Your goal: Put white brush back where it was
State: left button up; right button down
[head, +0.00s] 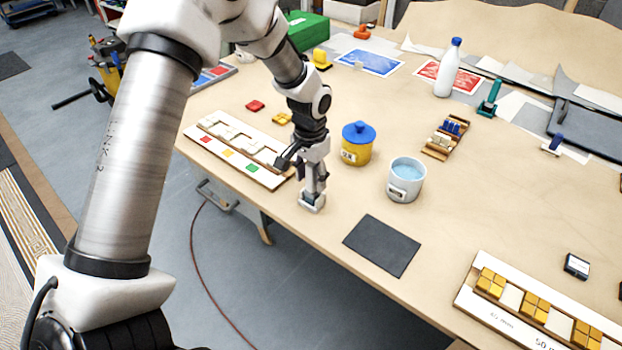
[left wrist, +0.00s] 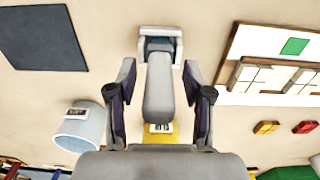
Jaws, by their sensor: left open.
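The white brush (head: 311,203) stands on the table near its front edge, with its pale head down and its handle up. In the left wrist view the brush handle (left wrist: 158,88) points toward the camera, and the pale head sits beyond it. My left gripper (head: 314,186) is right over the brush. It is open, with one finger on each side of the handle and a visible gap on both sides in the left wrist view (left wrist: 160,82). My right gripper is not in view.
A yellow pot with a blue lid (head: 357,144) and a light-blue cup (head: 405,180) stand right of the gripper. A white mosaic panel (head: 215,146) lies to its left. A dark mat (head: 382,246) lies right. Green (head: 489,98) and blue (head: 552,146) tools stand farther right.

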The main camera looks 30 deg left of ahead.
pick_arm(q)
notch_tip(320, 180, up, 12)
jog(key=shift+f+b, duration=0.25)
jog(key=shift+b, duration=0.6)
